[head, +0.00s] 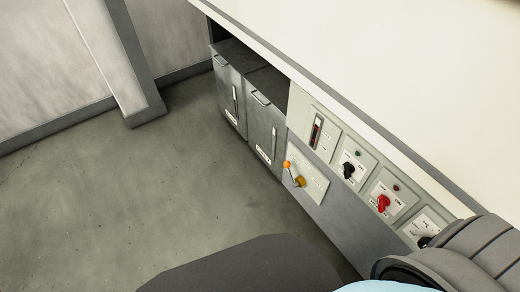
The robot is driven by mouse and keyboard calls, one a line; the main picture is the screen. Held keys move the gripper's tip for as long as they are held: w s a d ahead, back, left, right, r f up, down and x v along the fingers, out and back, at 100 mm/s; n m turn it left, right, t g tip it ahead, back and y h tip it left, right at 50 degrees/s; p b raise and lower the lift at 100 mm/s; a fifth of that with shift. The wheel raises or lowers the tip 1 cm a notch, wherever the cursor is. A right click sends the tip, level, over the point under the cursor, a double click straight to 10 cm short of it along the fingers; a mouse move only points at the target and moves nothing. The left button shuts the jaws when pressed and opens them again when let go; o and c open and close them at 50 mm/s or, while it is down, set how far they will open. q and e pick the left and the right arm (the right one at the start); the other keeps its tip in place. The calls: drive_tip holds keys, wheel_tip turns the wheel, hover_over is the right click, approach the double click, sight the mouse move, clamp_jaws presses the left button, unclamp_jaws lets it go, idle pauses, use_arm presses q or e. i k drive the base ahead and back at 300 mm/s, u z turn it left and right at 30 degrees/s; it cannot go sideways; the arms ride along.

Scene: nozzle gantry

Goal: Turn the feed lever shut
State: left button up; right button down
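A small lever with an orange ball knob and a yellow hub (299,181) sits on a light plate (316,184) low on the cabinet front, in the middle of the head view. I take it to be the feed lever, but its label is too small to read. Its knob (287,164) points up and to the left of the hub. Nothing touches the lever. Neither of my grippers is in view; only dark and light-blue parts of my own body show along the bottom and lower right.
Right of the lever are a slotted panel (317,131), a black knob (348,170) and a red knob (383,203). Two grey bins with handles (264,119) stand to its left. A white top (400,100) overhangs the cabinet. The floor (150,200) in front is clear.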

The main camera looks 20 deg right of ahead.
sight(287, 164)
drive_tip(key=z, duration=0.2)
drive_tip(key=i, duration=0.8)
drive_tip(key=z, duration=1.15)
drive_tip(key=i, duration=0.45)
drive_tip(key=z, duration=0.5)
